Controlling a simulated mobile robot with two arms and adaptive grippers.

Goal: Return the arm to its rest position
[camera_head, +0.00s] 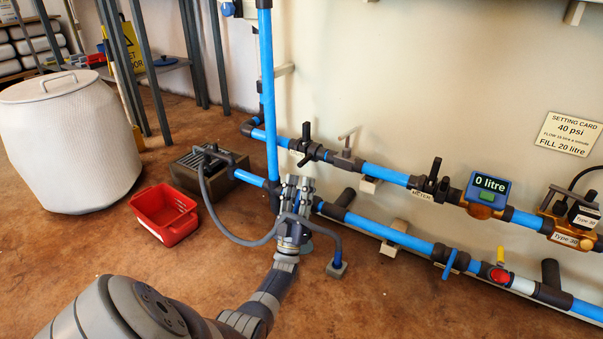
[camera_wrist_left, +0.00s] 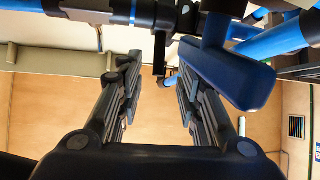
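My left gripper (camera_head: 298,184) is in front of the blue pipework in the head view, near the foot of the vertical blue pipe (camera_head: 267,90). Its two fingers stand apart in the left wrist view (camera_wrist_left: 159,78), with nothing held between them. A dark blue handle-like part (camera_wrist_left: 225,70) is close beside the right-hand finger in the wrist view; I cannot tell whether they touch. My left arm reaches up from the bottom of the head view. My right gripper is not in view.
Pipes with valves and a "0 litre" meter (camera_head: 486,193) run along the wall to the right. A red crate (camera_head: 163,216), a grey drain box (camera_head: 188,176) with a hose and a large white bin (camera_head: 68,140) stand left. The floor between crate and arm is clear.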

